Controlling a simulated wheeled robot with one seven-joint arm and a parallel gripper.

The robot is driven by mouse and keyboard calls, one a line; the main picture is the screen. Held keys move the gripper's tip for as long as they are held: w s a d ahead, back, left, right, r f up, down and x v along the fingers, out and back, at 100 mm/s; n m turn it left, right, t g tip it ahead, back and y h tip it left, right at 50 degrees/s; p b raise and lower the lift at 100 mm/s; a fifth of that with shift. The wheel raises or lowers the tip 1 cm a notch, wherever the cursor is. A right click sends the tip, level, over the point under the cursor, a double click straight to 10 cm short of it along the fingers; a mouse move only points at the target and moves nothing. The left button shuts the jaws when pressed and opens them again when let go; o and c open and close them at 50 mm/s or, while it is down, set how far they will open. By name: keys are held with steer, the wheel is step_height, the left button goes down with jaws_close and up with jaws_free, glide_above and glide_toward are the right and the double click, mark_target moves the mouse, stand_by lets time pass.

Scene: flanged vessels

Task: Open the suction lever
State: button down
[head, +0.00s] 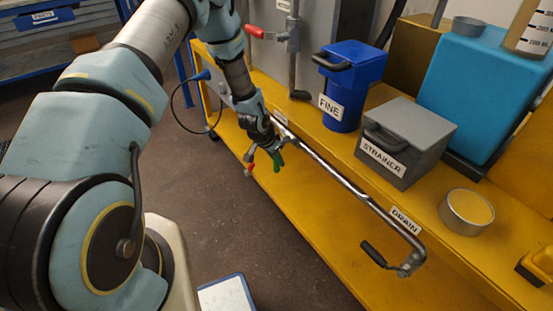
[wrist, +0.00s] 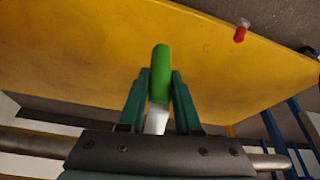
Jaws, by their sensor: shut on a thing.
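A lever with a bright green handle (wrist: 160,70) and a pale metal shank shows in the wrist view. It sits between the two dark green fingers of my gripper (wrist: 160,84), which is shut on it. In the head view my gripper (head: 264,150) is at the left end of the long metal pipe, by the front edge of the yellow bench, and the green handle (head: 278,160) shows at its tip. No suction label is readable, and my gripper hides the lever's base.
A red-tipped lever (head: 249,170) is just left of my gripper. Another red-handled lever (head: 258,32) is higher up. The pipe (head: 345,185) runs to a dark-handled drain lever (head: 374,255). A blue FINE bin (head: 342,112) and grey STRAINER box (head: 405,145) stand behind.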

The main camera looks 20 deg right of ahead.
steer(key=shift+s+g, duration=0.15)
steer(key=shift+g, duration=0.15)
stand_by(0.7)
steer(key=shift+s+n+g, duration=0.3)
steer(key=shift+g, duration=0.4)
steer(key=s+d+r+n+g+h+b, duration=0.1)
steer(key=s+r+n+g+h+b, duration=0.2)
steer(key=g+b, duration=0.7)
steer(key=shift+s+r+n+g+h, duration=0.4)
steer(key=shift+s+r+g+h, duration=0.8)
steer(key=shift+r+g, duration=0.75)
steer(key=shift+s+d+f+g, duration=0.1)
steer(key=shift+f+g, duration=0.05)
steer(key=shift+g, duration=0.1)
steer(key=c, duration=0.6)
jaws_free()
